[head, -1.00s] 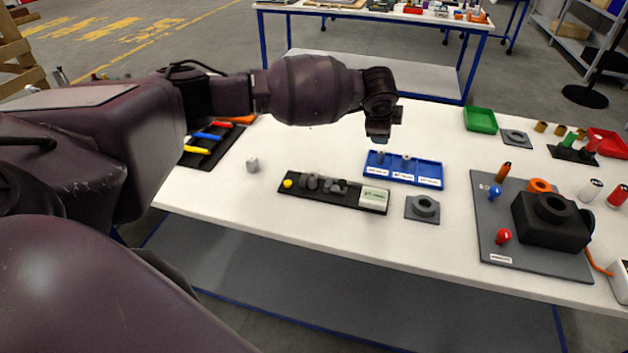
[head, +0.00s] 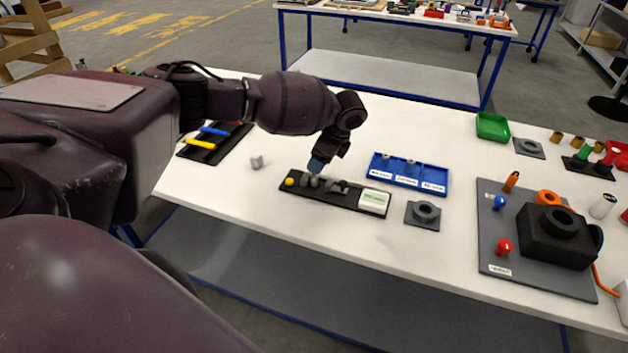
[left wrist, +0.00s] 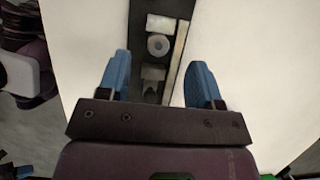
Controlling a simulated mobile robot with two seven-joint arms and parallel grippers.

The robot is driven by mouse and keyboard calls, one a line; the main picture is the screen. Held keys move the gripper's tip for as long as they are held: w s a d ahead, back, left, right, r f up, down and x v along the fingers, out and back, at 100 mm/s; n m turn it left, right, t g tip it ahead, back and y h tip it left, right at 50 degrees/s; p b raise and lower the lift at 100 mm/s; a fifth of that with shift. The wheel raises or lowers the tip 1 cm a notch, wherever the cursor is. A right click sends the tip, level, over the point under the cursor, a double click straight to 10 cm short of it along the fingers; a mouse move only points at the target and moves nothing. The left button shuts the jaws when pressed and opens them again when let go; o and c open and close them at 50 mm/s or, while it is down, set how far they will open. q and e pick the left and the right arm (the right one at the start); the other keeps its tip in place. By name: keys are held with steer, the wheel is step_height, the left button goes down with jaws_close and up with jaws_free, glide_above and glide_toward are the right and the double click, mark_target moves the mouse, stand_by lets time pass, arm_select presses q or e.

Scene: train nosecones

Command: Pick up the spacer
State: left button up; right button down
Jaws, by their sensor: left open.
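A black tray (head: 345,203) on the white table holds several small grey parts. One is a round grey piece with a hole, which looks like the spacer (left wrist: 158,45); in the head view it is too small to tell from its neighbours. In the left wrist view a pale grey block (left wrist: 161,23) lies above it and a darker grey piece (left wrist: 152,74) below it. My left gripper (head: 316,167) is above the left part of the tray. Its blue fingers (left wrist: 160,66) are open, one on each side of the row, with nothing between them held.
A blue compartment tray (head: 408,186) is behind, a grey ring plate (head: 423,213) to the right.

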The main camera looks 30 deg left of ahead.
mark_target(314, 180)
arm_select(q)
steer(key=shift+d+x, duration=0.2)
steer(key=shift+x, duration=1.2)
steer(key=shift+d+x, duration=0.2)
steer(key=shift+x, duration=1.25)
steer(key=shift+w+f, duration=0.1)
steer(key=shift+f, duration=0.05)
steer(key=c, duration=1.1)
